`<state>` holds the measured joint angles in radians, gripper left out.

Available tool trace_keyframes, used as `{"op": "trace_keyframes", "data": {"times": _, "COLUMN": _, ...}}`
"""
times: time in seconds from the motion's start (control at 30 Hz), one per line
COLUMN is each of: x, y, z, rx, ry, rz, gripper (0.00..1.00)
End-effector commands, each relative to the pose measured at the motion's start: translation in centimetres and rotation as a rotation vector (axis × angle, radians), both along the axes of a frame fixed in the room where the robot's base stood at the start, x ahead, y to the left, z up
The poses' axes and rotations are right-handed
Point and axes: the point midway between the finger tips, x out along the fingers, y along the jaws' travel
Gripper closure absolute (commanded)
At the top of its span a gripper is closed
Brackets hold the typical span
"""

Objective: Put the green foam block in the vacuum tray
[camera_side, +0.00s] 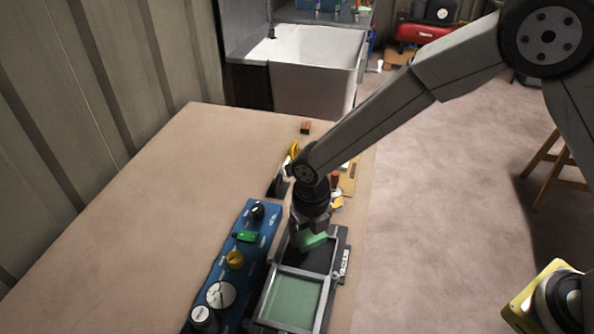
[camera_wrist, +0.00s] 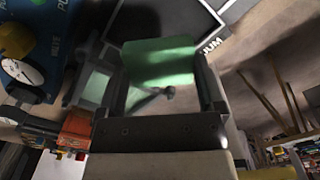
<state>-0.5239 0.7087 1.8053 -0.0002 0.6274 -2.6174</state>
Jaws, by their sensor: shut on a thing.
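The green foam block (camera_side: 313,241) is held between the fingers of my gripper (camera_side: 311,232), which is shut on it. In the wrist view the green block (camera_wrist: 160,60) fills the space between the two dark fingers (camera_wrist: 160,85). The vacuum tray (camera_side: 325,306) is a dark tray with a grey frame, near the front right of the table. Its front section shows a green surface and its rear section is dark. The block is over the rear section; I cannot tell whether it touches the tray floor. Part of the tray's lettering shows in the wrist view.
A blue control box (camera_side: 250,222) with a yellow knob, green switch and dial stands left of the tray. A small brown block (camera_side: 306,127), a yellow item (camera_side: 294,149) and other small things lie behind my gripper. The table's left is clear. Its right edge is close to the tray.

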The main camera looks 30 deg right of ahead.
Motion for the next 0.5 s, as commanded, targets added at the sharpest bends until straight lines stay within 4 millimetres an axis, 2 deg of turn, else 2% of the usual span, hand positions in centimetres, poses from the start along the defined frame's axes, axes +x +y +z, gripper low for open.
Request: {"op": "trace_keyframes", "data": {"times": 0.5, "x": 0.0, "y": 0.0, "z": -4.0, "rx": -0.001, "ry": 0.001, "rz": 0.0, "gripper": 0.65}}
